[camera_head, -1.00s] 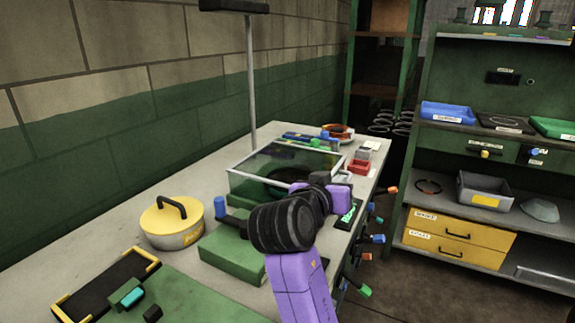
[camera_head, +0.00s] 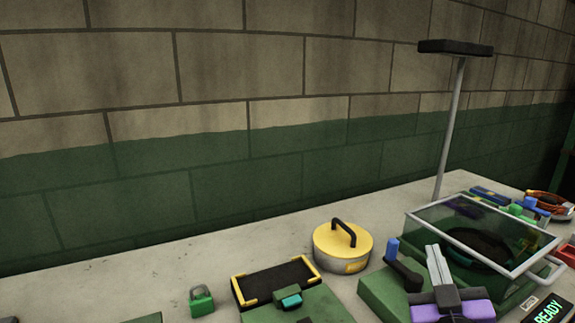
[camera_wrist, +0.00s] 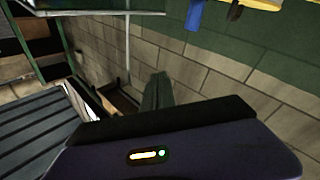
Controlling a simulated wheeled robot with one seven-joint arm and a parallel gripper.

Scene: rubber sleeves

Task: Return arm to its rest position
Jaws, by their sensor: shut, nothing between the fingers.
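My gripper (camera_head: 436,252) is at the bottom right of the head view, with grey fingers pointing up and a purple body below. The fingers are together and hold nothing. They appear in front of the green block with the blue-knobbed lever (camera_head: 393,250) and left of the glass-lidded box (camera_head: 480,232); contact cannot be told. In the wrist view the closed fingers (camera_wrist: 157,88) stand out against the block wall. Most of my arm is out of the head view.
A yellow-lidded pot (camera_head: 342,247), a black tray with yellow corners (camera_head: 276,283) and a green padlock-like piece (camera_head: 201,302) are on the bench. A post with a dark bar (camera_head: 455,48) rises behind the box. A block wall (camera_head: 200,120) bounds the back. Bare bench (camera_head: 120,290) lies at left.

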